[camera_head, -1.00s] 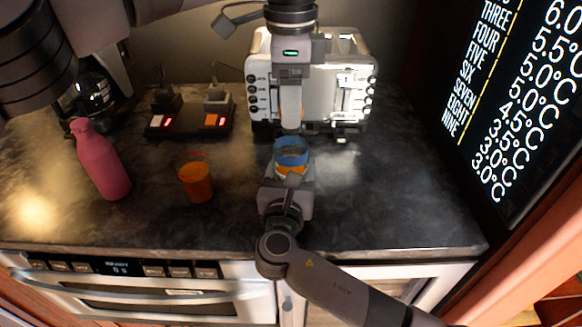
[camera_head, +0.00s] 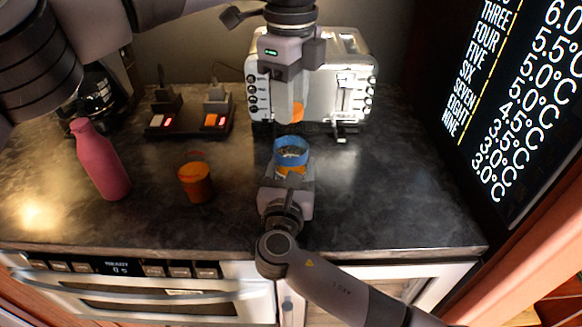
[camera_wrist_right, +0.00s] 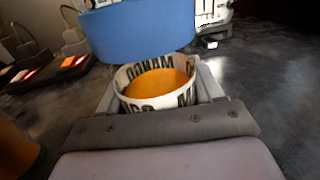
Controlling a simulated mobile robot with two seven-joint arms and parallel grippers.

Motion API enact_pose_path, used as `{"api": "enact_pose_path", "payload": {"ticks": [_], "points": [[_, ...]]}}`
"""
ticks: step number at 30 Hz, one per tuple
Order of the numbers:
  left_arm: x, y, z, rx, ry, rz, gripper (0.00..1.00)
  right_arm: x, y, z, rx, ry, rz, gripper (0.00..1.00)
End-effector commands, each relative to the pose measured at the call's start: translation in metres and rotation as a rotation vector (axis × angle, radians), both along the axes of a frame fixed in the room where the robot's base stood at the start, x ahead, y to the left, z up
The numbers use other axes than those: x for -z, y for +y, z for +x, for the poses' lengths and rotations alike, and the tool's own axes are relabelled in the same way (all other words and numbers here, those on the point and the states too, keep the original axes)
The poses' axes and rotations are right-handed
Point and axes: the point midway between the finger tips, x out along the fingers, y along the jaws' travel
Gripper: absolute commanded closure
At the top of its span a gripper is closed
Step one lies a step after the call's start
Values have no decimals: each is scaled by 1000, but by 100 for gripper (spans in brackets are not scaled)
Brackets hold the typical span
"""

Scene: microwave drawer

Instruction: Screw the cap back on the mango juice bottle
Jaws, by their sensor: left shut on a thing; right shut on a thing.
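The mango juice bottle (camera_head: 291,155) stands upright, with a blue band at its top. In the right wrist view the bottle (camera_wrist_right: 160,103) shows a white label with dark letters and orange juice inside. My right gripper (camera_head: 287,185) is shut around its lower part. My left gripper (camera_head: 294,116) comes down from above and is shut on a small orange thing, seemingly the cap (camera_head: 298,111), mostly hidden by the fingers. In the head view it appears above and behind the bottle's top, apart from it.
A silver toaster (camera_head: 345,85) stands behind the bottle. An orange cup-like container (camera_head: 195,183) and a pink bottle (camera_head: 100,165) are to the left. A dark switch panel (camera_head: 188,120) lies further back. The dark counter on the right is clear.

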Motion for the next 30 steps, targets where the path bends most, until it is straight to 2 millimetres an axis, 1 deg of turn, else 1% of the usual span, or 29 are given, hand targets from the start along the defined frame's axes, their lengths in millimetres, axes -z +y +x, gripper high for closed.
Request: {"api": "enact_pose_path", "payload": {"ticks": [3,30], "points": [[0,0,0,199,2,-2,100,1,0,0,0,2,-1,100],[1,-1,-1,1706,2,-3,100,1,0,0,0,2,-1,100]]}}
